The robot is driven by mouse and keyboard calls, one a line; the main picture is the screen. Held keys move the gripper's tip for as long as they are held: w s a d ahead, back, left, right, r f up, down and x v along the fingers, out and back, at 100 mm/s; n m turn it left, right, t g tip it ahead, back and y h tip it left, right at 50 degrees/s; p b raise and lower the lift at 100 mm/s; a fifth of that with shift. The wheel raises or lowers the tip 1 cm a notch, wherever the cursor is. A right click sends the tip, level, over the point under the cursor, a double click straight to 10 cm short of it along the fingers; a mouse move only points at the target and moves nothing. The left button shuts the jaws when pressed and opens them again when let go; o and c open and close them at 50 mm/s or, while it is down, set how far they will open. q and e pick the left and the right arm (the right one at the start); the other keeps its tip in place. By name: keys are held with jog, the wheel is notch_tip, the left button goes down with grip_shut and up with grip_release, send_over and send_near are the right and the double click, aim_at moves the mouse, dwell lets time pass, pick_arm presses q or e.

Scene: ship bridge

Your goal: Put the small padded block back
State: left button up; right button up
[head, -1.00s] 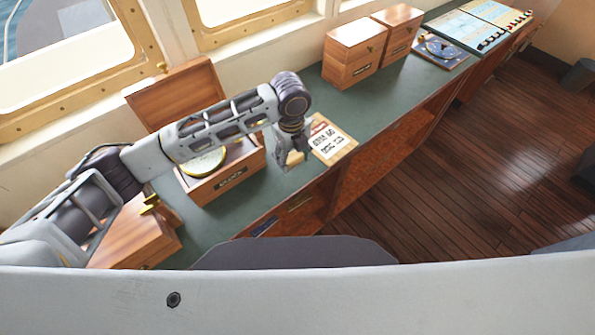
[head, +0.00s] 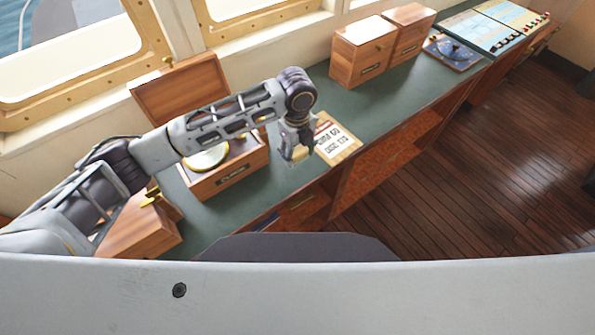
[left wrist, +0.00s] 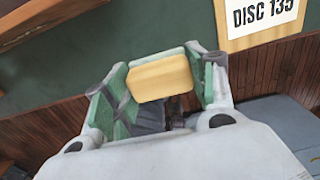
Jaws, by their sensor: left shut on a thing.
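My left gripper (head: 299,156) is shut on the small padded block and holds it over the green counter (head: 350,95), beside the printed card. In the left wrist view the block (left wrist: 160,77) is a pale yellow, rounded piece between the green-padded fingers (left wrist: 160,88). In the head view the fingers mostly hide the block, and I cannot tell its exact height above the counter. An open wooden box (head: 232,180) with a round pale dial (head: 207,157) inside stands left of the gripper, partly behind my arm. My right gripper is not in view.
The printed card (head: 335,143) lies on the counter just right of the gripper. A closed wooden box (head: 130,232) stands at the lower left. Two wooden boxes (head: 360,55) (head: 408,35) stand farther along by the window. The counter between card and boxes is clear.

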pick_arm(q)
send_over(297, 174)
notch_tip(297, 174, down, 5)
jog(key=shift+s+b, duration=0.15)
jog(key=shift+b, duration=0.25)
jog(key=shift+f+b, duration=0.4)
jog(key=shift+b, duration=0.2)
jog(key=shift+f, duration=0.1)
jog(key=shift+f+b, duration=1.75)
jog(key=shift+b, duration=0.25)
jog(key=o, duration=1)
jog(key=shift+f, duration=0.1)
jog(key=shift+o, duration=0.2)
jog(key=shift+r, duration=0.2)
